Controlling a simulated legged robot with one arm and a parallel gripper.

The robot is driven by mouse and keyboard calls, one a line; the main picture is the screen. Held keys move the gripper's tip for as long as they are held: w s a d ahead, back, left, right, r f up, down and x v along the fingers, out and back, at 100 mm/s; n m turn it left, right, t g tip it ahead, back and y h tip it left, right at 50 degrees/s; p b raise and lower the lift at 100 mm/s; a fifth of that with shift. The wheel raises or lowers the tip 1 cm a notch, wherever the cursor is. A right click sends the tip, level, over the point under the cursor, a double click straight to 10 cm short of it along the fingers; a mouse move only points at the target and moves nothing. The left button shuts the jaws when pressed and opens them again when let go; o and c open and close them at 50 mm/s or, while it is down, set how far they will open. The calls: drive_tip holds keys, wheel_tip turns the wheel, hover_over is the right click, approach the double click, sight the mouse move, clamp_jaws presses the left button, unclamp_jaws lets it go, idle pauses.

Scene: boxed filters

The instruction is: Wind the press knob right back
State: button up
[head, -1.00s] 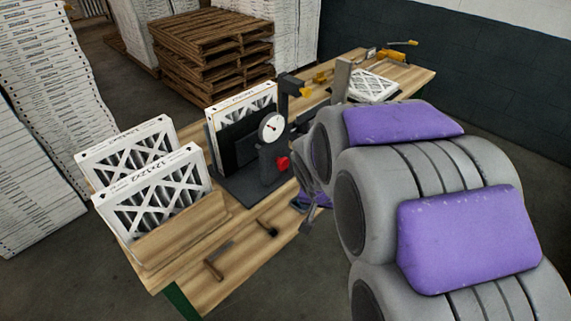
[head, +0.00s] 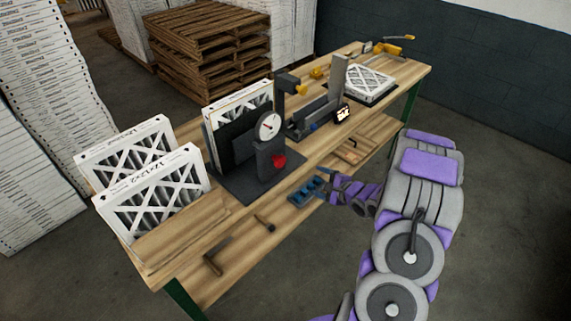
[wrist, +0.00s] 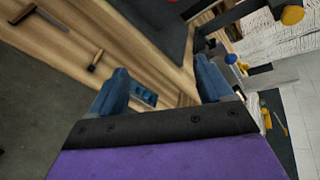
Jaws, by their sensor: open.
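The dark press stands on the wooden bench with a round white dial gauge (head: 268,126) on its front. Its red knob (head: 279,161) sits low on the side facing me, below the gauge. A white-framed filter (head: 240,102) stands upright behind the press's dark plate. My gripper (head: 327,182) is at the bench's near edge, to the right of the knob and apart from it. In the wrist view my gripper's blue fingers (wrist: 162,75) are spread with nothing held. Only a sliver of red shows at the top of that view.
A blue slotted piece (head: 304,192) lies near my gripper. Two filters (head: 150,190) stand in a wooden holder at the left. Hammer-like tools (head: 217,258) lie in front. Another filter (head: 368,82) lies flat at the bench's far right.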

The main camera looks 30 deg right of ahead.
drive_tip(key=s+a+m+t+y, duration=0.1)
drive_tip(key=s+m+t+y, duration=0.1)
drive_tip(key=s+m+t, duration=0.15)
drive_tip(key=m+y+b, duration=0.1)
drive_tip(key=m, duration=0.1)
approach(282, 163)
drive_tip(key=shift+t, duration=0.25)
drive_tip(key=x, duration=0.8)
drive_tip(key=shift+w+a+f, duration=0.1)
drive_tip(key=shift+w+f, duration=0.1)
drive_tip(key=shift+f, duration=0.05)
drive_tip(key=shift+c, duration=0.4)
drive_tip(key=c, duration=1)
drive_tip(key=shift+o, duration=0.2)
